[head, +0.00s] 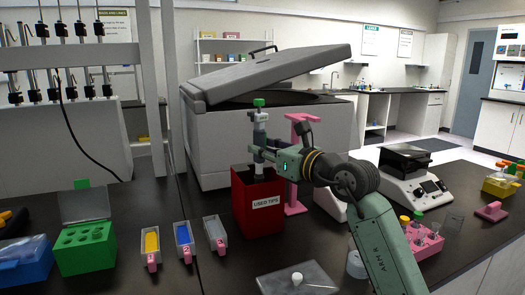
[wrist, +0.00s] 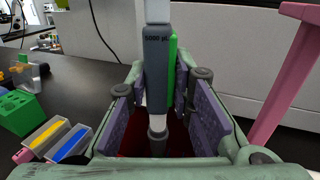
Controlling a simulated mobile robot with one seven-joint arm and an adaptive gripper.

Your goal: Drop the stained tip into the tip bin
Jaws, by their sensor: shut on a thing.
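A grey pipette (head: 260,132) with a green top is held upright above the red tip bin (head: 250,212), which is labelled "USED TIPS". My gripper (head: 262,157) is shut on the pipette's body just above the bin's opening. In the wrist view the pipette (wrist: 157,65), marked 5000 µL with a green strip, stands between my gripper's purple pads (wrist: 160,115). Its lower end points down toward the dark red inside of the bin (wrist: 135,147). The stained tip cannot be made out; the bin's front wall and my gripper hide that area.
A pink stand (head: 297,165) is close to the right of the bin. A large grey machine (head: 215,135) with a raised lid is behind. Trays (head: 215,232) are left of the bin, and a green box (head: 85,248) is farther left. A grey plate (head: 297,280) lies in front.

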